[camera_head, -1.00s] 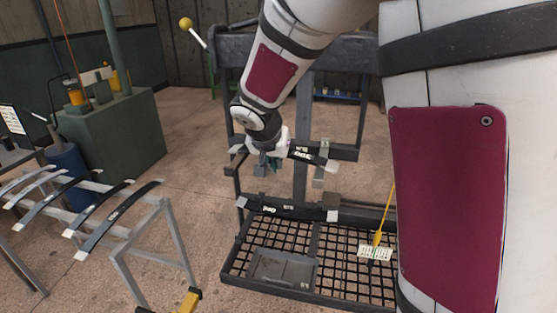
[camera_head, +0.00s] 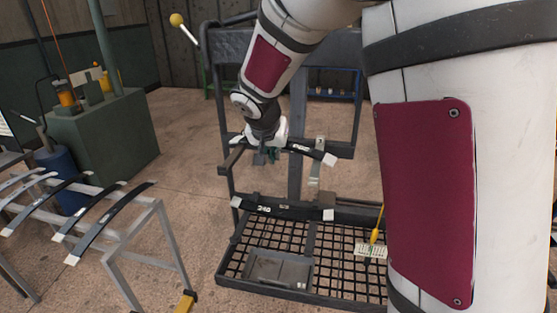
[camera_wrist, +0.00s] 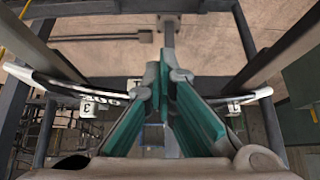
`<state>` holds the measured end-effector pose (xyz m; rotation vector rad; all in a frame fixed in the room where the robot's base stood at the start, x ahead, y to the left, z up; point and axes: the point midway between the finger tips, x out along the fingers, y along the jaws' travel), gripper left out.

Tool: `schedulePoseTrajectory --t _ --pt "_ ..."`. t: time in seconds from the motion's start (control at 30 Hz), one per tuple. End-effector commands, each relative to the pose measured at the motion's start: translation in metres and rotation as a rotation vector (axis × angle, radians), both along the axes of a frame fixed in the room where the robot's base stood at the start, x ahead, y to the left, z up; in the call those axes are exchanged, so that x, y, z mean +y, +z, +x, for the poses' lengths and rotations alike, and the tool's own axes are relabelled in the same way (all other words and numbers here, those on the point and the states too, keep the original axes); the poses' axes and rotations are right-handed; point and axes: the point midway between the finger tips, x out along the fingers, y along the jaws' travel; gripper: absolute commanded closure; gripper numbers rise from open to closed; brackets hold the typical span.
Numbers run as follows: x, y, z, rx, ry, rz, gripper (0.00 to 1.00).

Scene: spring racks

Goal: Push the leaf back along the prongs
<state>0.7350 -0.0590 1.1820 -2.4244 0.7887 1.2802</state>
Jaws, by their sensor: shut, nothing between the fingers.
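A dark curved leaf with white ends (camera_head: 312,152) lies across the upper prongs of the rack. In the wrist view its left part (camera_wrist: 60,88) and white right end (camera_wrist: 264,94) show on either side of my fingers, which hide its middle. My gripper (camera_head: 266,158) is at the leaf's middle, fingers shut and empty; its teal fingers also show in the wrist view (camera_wrist: 165,78). I cannot tell whether they touch the leaf. The left prong (camera_head: 231,160) sticks out toward the camera. White tags marked 3 (camera_wrist: 88,108) show near both leaf ends.
Another leaf marked 340 (camera_head: 285,211) lies lower on the rack, above a mesh shelf with a grey tray (camera_head: 278,269). A stand with several leaves (camera_head: 100,222) is at the left.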

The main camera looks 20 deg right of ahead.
Motion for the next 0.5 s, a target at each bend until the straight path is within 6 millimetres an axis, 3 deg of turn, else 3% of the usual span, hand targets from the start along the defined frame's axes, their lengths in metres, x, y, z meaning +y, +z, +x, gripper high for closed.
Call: schedulePoseTrajectory --t 0.5 --pt "-0.011 0.001 0.017 -0.004 0.000 0.000 1.00"
